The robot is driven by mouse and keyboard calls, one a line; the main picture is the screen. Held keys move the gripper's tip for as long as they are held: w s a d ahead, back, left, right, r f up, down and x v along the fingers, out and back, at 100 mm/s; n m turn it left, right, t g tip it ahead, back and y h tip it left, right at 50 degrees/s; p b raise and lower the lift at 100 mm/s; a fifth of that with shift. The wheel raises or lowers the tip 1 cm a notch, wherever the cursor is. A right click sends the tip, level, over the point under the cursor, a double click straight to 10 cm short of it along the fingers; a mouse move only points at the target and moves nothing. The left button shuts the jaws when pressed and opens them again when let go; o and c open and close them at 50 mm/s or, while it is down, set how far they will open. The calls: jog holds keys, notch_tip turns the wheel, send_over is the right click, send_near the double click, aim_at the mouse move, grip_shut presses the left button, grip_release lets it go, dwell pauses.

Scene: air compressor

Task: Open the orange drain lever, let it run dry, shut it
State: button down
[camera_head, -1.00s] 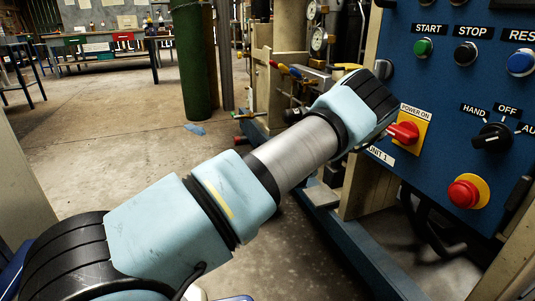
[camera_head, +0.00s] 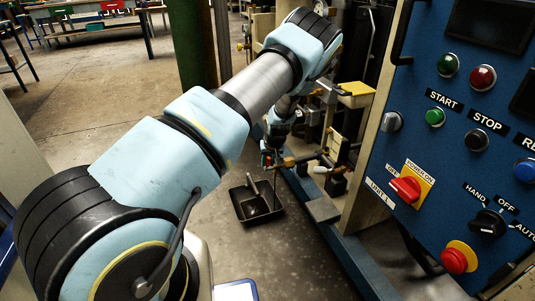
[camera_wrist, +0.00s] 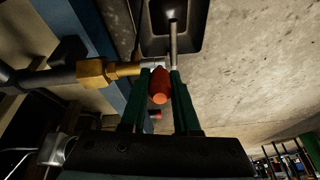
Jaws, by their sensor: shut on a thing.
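The orange drain lever (camera_wrist: 159,88) sits between the two dark green fingers of my gripper (camera_wrist: 165,82) in the wrist view. The gripper is shut on it. Beside the lever, a brass fitting (camera_wrist: 96,73) runs left to a dark pipe. In the head view my gripper (camera_head: 268,158) is low beside the blue frame, at the end of the brass pipe (camera_head: 298,159). A black tray (camera_head: 240,214) lies on the floor below. A thin grey strip (camera_wrist: 173,45) shows between fingers and tray in the wrist view; I cannot tell whether it is water or a solid part.
The blue control panel (camera_head: 455,160), with buttons and a red switch (camera_head: 404,189), stands close on the right. The blue base rail (camera_head: 345,250) runs along the floor. A green cylinder (camera_head: 195,45) stands behind my arm. The concrete floor on the left is open.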

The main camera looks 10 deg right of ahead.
jog(key=shift+w+r+g+p, duration=0.1)
jog(key=shift+w+g+p, duration=0.3)
jog(key=shift+g, duration=0.6)
jog(key=shift+w, duration=0.1)
jog(key=c, duration=0.7)
grip_release()
jog(key=shift+o, duration=0.2)
jog(key=r, duration=0.3)
jog(key=s+r+p, duration=0.1)
jog(key=r, duration=0.3)
jog(key=s+r, duration=0.1)
jog(key=r, duration=0.2)
jog(key=shift+r, duration=0.3)
jog(key=shift+r, duration=0.1)
